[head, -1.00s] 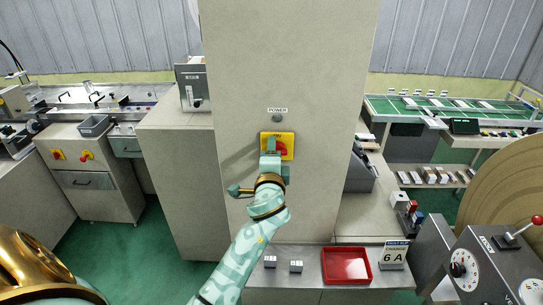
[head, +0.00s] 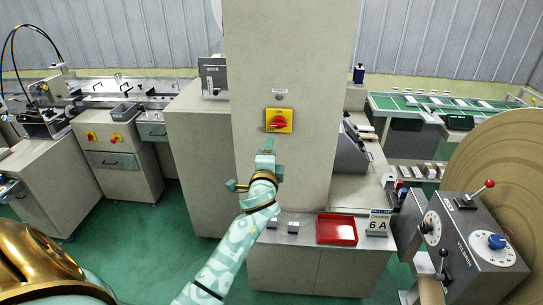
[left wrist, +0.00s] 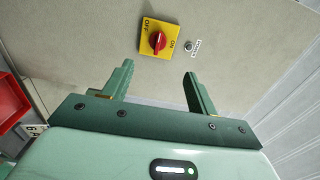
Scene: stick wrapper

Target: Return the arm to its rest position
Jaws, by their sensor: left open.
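The rotary power switch (head: 279,120) has a red knob on a yellow plate, on the front of the tall beige cabinet (head: 290,60). Its knob looks about horizontal in the head view; the plate's OFF and ON marks show in the left wrist view (left wrist: 158,42). My left gripper (head: 268,145) is in front of the cabinet, below the switch and apart from it. In the left wrist view its two green fingers (left wrist: 159,70) are spread wide with nothing between them. My right gripper is not in view.
A grey control box (head: 475,240) with levers and a big brown roll (head: 505,150) stand at right. Green floor (head: 185,215) is open at left.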

